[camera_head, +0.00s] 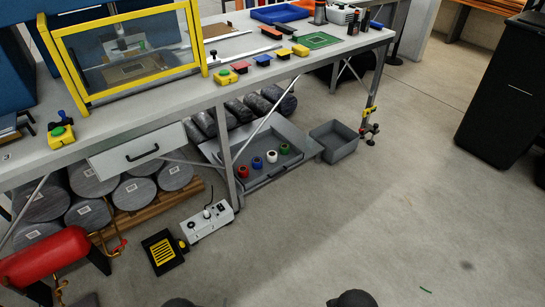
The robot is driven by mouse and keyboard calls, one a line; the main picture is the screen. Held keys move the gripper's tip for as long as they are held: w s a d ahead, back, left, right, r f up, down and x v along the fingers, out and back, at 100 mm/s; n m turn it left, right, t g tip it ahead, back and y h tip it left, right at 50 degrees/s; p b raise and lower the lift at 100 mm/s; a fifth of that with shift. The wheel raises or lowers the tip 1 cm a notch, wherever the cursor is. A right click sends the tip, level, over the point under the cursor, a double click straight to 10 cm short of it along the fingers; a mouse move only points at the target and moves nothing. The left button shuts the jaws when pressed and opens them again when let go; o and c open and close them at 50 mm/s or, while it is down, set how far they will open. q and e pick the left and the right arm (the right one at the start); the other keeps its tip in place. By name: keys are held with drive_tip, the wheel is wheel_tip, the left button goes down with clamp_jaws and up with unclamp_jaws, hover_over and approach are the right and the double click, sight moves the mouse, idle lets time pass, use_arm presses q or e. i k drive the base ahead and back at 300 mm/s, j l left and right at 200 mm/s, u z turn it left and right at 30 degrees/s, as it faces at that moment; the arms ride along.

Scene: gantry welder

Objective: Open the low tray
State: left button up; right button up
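A low grey tray (283,173) sits under the workbench, near the floor and right of a bench leg. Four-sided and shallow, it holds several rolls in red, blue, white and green. Its upper side is exposed below the bench; I cannot tell how far it is pulled out. A light drawer (138,150) with a dark handle hangs higher, under the bench top at left, and looks shut. Neither of my grippers can be made out. Only two dark rounded shapes show at the bottom edge, probably parts of my own body.
A grey open bin (334,142) stands right of the tray. A white box (209,221) with a cable and a black-and-yellow holder (163,251) lie on the floor in front. A red tank (45,257) is at lower left. The floor at right is mostly clear, up to a black cabinet (508,92).

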sight(265, 141)
drive_tip(key=i+l+z, duration=0.25)
drive_tip(key=i+l, duration=0.4)
drive_tip(key=l, duration=0.2)
drive_tip(key=i+l+z, duration=0.25)
drive_tip(key=i+l, duration=0.45)
drive_tip(key=l, duration=0.05)
